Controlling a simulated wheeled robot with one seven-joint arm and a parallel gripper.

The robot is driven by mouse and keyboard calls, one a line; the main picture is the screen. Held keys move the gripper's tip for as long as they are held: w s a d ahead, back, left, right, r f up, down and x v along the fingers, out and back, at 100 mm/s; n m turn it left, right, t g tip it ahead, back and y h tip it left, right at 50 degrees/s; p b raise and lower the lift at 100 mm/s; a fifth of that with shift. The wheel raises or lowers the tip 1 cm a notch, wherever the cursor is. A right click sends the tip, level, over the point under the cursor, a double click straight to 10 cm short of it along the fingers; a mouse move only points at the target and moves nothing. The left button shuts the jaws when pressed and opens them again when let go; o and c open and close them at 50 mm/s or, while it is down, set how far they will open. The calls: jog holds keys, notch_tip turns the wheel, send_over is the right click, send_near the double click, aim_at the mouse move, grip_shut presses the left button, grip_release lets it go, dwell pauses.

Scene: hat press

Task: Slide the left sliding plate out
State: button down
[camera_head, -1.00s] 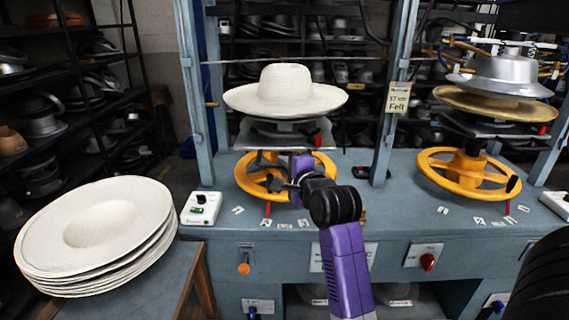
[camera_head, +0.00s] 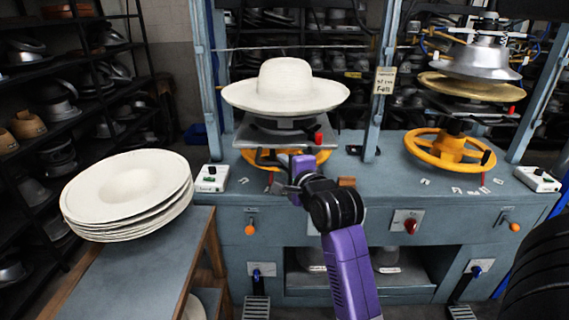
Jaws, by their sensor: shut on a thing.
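The left sliding plate (camera_head: 255,137) is a flat grey plate under the wide-brimmed white hat (camera_head: 285,85) at the left press. A small red piece shows at the plate's right side. My purple and black gripper (camera_head: 299,166) is at the plate's front edge, shut on it. The fingertips and the exact gripping spot are mostly hidden by the gripper's own body. The plate looks level and overhangs the yellow handwheel (camera_head: 258,157), hiding much of it.
A stack of white hats (camera_head: 125,190) lies on a side table (camera_head: 120,270) at the left. The right press has another yellow handwheel (camera_head: 450,150) and a metal form (camera_head: 478,62). Blue uprights flank the left press. The bench front carries switches and levers.

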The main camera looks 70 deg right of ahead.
jog(key=shift+a+f, duration=0.15)
jog(key=c, duration=1.5)
grip_release()
jog(key=shift+o, duration=0.2)
jog(key=p+v, duration=0.1)
jog(key=v, duration=0.7)
